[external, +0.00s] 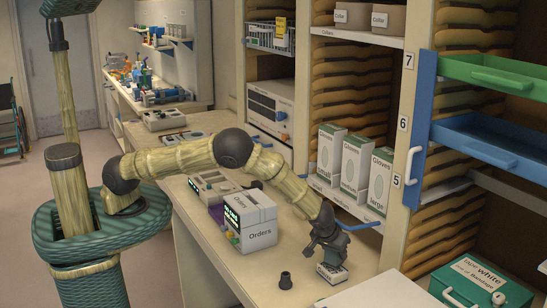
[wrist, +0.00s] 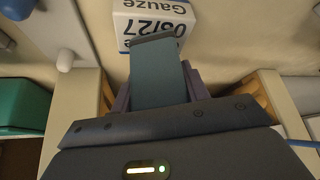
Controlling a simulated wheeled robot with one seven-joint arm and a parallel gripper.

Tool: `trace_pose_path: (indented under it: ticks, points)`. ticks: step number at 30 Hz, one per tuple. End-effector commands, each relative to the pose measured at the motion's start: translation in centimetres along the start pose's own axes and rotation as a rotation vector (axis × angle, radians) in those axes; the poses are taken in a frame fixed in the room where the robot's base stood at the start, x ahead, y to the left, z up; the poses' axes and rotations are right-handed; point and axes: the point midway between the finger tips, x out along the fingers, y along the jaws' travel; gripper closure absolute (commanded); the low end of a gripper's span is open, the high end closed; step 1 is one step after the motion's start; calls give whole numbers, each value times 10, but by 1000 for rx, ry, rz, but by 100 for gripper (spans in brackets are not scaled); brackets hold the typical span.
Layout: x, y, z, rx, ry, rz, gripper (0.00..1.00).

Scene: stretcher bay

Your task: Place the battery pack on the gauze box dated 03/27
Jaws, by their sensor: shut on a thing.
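My gripper (external: 328,248) is low over the counter near its right end, shut on the battery pack. In the wrist view the battery pack (wrist: 160,85) is a grey-blue slab with a darker end, held between purple-grey fingers. The gauze box (wrist: 150,18) lies just beyond the pack's far end; its label reads 03/27 and Gauze, upside down in this view. In the external view a small white and blue box (external: 332,273) sits right below the gripper. The pack is hard to separate from the dark gripper there, and I cannot tell whether it touches the box.
The Orders box (external: 258,237) stands further left. Glove boxes (external: 354,165) line the shelf behind. A green box (external: 482,287) and open blue and green drawers (external: 500,75) are at right. The front counter is clear.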

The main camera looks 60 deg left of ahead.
Motion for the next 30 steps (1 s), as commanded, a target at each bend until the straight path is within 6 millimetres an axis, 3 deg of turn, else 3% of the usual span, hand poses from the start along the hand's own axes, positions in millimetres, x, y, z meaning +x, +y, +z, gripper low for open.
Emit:
trace_pose_path:
  ticks: [16,17,19,20,30]
  points:
    - [7,0,5,-1,0,0,92]
    - [6,0,6,0,-1,-1,51]
    - [6,0,6,0,-2,-1,37]
    - [6,0,6,0,-2,-1,33]
    - [4,0,6,2,-2,-1,33]
